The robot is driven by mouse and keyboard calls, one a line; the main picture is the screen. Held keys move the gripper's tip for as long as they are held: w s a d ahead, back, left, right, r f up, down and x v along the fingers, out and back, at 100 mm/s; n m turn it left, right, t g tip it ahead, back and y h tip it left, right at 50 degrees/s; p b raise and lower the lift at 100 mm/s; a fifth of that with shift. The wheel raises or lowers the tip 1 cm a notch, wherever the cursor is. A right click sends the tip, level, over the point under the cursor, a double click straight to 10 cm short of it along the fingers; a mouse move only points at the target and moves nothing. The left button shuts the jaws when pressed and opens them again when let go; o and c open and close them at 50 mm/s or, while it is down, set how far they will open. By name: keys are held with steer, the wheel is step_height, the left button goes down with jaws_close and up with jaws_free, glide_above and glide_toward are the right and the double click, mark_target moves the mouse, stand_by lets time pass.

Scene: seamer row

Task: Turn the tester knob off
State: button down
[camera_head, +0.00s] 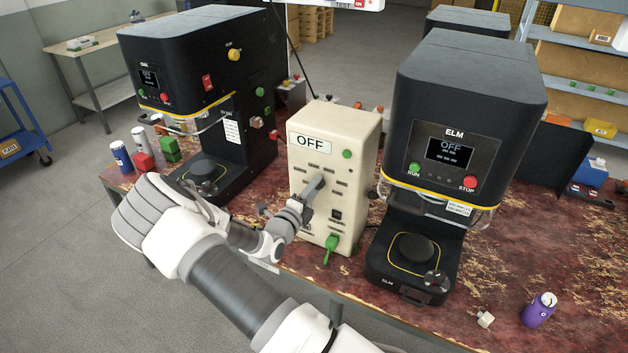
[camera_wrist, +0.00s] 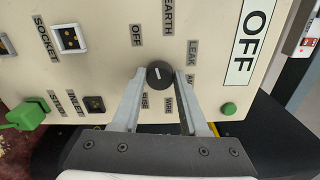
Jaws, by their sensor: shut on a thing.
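The tester is a cream upright box (camera_head: 358,150) standing between two black machines. An OFF sign (camera_head: 309,143) is on its front; the sign also shows in the wrist view (camera_wrist: 251,40). My gripper (camera_head: 314,187) reaches the tester's front from the left. In the wrist view my gripper (camera_wrist: 161,82) has its two grey fingers on either side of the round black knob (camera_wrist: 159,73), shut on it. The knob has a short white mark, whose exact setting I cannot tell. Labels around it include OFF (camera_wrist: 136,35), EARTH, LEAK and FUSE. My gripper hides the knob in the head view.
The ELM machine (camera_head: 465,100) stands close on the right, its screen reading OFF. Another black machine (camera_head: 190,60) stands on the left. A green plug (camera_head: 331,243) sits low on the tester.

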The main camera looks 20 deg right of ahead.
steer(key=shift+n+p, duration=1.15)
steer(key=shift+n, duration=1.05)
steer(key=shift+s+f, duration=0.1)
steer(key=shift+c, duration=2.2)
jaws_free()
steer(key=b+v, duration=0.2)
steer(key=v, duration=1.5)
steer(key=shift+s+a, duration=0.1)
steer(key=shift+s, duration=0.05)
